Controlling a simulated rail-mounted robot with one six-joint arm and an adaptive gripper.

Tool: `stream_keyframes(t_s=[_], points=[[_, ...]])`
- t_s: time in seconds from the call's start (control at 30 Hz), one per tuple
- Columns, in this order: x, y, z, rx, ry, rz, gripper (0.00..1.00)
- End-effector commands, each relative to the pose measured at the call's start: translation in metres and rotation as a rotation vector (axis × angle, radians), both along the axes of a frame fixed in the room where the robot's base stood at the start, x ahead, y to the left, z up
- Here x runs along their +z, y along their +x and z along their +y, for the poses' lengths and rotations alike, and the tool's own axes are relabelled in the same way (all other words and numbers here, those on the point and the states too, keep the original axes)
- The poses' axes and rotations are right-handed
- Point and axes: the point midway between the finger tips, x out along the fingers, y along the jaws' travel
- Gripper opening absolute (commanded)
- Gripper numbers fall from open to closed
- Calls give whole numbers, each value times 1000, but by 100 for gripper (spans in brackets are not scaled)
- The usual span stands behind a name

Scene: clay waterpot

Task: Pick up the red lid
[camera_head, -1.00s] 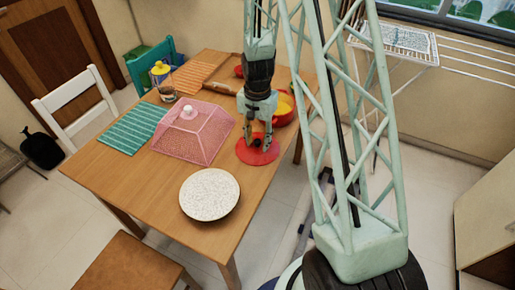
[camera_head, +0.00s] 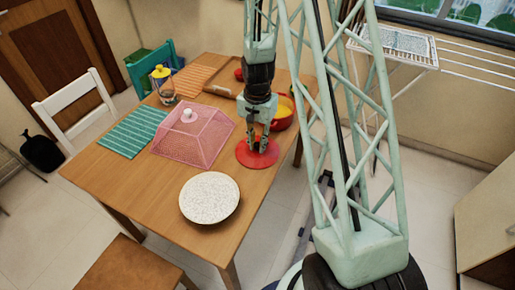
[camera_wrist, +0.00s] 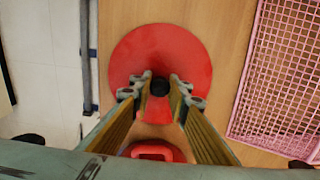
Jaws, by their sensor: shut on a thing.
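The round red lid (camera_head: 268,160) with a black knob lies on or just above the wooden table, near its right edge; I cannot tell whether it is clear of the surface. My gripper (camera_head: 256,148) reaches down over the lid's middle. In the wrist view, my gripper (camera_wrist: 160,90) has its two fingers on either side of the black knob (camera_wrist: 159,85), shut on it, with the red lid (camera_wrist: 160,48) spread around them. The fingers partly hide the lid's near part.
A red pot (camera_head: 284,118) with yellow contents stands just behind the lid. A pink mesh cover (camera_head: 200,140) is to the left, and a speckled plate (camera_head: 209,197) is in front. A green striped mat (camera_head: 133,132) and a jar (camera_head: 163,84) lie farther left. Bare table separates cover and lid.

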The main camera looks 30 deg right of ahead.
Motion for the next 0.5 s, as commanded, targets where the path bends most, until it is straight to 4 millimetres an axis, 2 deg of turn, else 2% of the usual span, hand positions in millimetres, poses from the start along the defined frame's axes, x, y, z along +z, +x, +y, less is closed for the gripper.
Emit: stream_keyframes(t_s=[0.27, 0.5], points=[[9, 0, 0, 0, 0, -1, 4], [30, 1, 0, 0, -1, -2, 4]])
